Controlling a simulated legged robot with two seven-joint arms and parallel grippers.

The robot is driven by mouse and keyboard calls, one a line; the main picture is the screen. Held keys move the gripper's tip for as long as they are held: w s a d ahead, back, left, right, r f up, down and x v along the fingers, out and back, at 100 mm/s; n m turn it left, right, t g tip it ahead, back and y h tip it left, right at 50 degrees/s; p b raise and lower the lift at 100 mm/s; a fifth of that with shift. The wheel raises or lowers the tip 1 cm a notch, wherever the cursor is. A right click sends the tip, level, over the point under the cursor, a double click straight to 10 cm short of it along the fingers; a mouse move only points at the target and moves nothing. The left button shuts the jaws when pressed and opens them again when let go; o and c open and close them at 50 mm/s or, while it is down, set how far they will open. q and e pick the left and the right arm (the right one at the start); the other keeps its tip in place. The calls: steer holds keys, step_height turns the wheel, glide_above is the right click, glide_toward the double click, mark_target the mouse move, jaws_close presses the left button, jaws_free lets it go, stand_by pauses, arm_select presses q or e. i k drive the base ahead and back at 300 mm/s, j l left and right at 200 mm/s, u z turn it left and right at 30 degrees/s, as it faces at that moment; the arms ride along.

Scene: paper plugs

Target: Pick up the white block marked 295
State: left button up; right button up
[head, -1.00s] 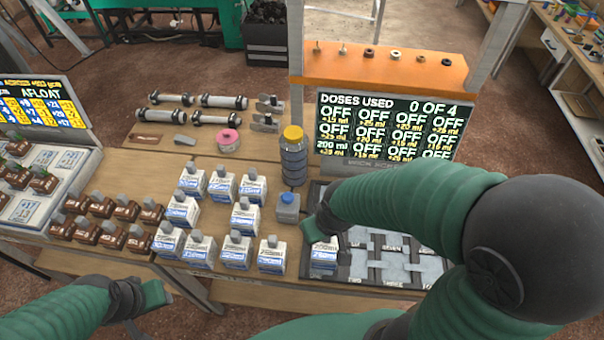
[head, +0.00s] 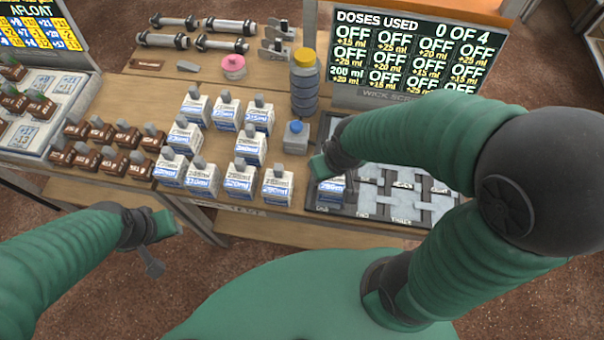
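Several white blocks with grey tops and blue-printed labels stand in rows on the wooden table. The front-right one (head: 277,187) carries a number that may be 295, but the print is too small to be sure. Another white block (head: 330,195) stands in the left part of the dark tray (head: 318,150). My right gripper (head: 322,168) is at the top of this block; whether its fingers hold it is hidden. My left gripper (head: 160,245) is in front of the table, fingers apart and empty, well away from the blocks.
Brown blocks (head: 115,163) stand left of the white ones. A blue-capped block (head: 295,135) and a tall yellow-capped cylinder (head: 304,85) stand between the white blocks and the tray. A screen (head: 408,52) reads doses used 0 of 4.

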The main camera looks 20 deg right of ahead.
mark_target(240, 182)
steer(key=i+j+z, duration=0.15)
steer(key=j, duration=0.2)
steer(key=i+j+z, duration=0.2)
steer(key=j, duration=0.2)
steer(key=j+z, duration=0.15)
steer(key=j, duration=0.25)
